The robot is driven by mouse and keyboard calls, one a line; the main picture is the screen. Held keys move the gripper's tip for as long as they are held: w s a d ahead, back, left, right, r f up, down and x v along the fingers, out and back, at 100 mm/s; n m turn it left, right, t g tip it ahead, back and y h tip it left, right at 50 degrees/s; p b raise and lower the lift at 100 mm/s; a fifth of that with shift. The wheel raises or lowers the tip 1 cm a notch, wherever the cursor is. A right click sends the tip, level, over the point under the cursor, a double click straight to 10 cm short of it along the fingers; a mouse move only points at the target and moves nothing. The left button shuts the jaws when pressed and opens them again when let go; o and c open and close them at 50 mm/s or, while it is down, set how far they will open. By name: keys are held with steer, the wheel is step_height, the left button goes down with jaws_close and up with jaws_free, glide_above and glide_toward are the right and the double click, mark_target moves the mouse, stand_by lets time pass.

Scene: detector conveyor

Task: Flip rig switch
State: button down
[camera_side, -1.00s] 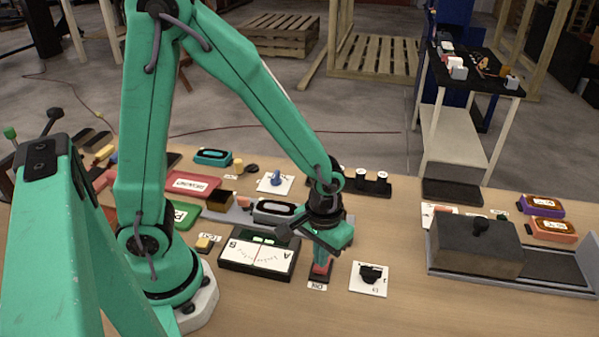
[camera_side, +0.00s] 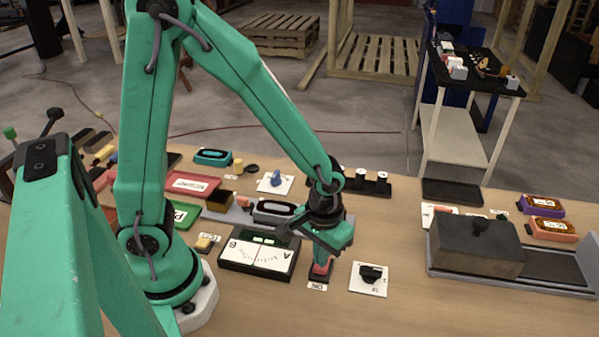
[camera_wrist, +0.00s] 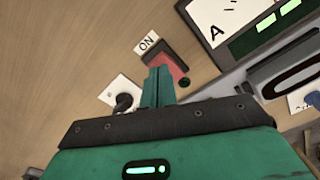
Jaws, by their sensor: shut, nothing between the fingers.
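The rig switch (camera_side: 320,272) is a small red rocker in a black base, with an "ON" label (camera_side: 316,286) at its front edge. It also shows in the wrist view (camera_wrist: 172,67), partly covered by the fingers. My gripper (camera_side: 325,263) points down right over the switch, its tips at the red rocker. In the wrist view my gripper (camera_wrist: 158,75) has its green fingers together with nothing between them. Whether the tips press on the rocker or hover just above it, I cannot tell.
A meter box (camera_side: 258,258) marked A and B, with green lights, stands left of the switch. A black knob on a white plate (camera_side: 369,279) is close on the right. A dark block (camera_side: 475,247) on a grey rail stands farther right. The front table is clear.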

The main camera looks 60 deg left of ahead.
steer(key=shift+f, duration=1)
stand_by(1.2)
steer(key=shift+r, duration=3.55)
steer(key=s+a+r+m+t, duration=0.1)
steer(key=s+a+r+t, duration=0.1)
steer(key=r, duration=0.5)
steer(key=s+a+r+m+t, duration=0.2)
steer(key=s+a+r+t, duration=0.1)
steer(key=a+r, duration=0.4)
steer(key=shift+s+a+r+t, duration=0.2)
steer(key=shift+s+r+t, duration=0.1)
steer(key=shift+s+r, duration=0.45)
steer(key=shift+w, duration=0.2)
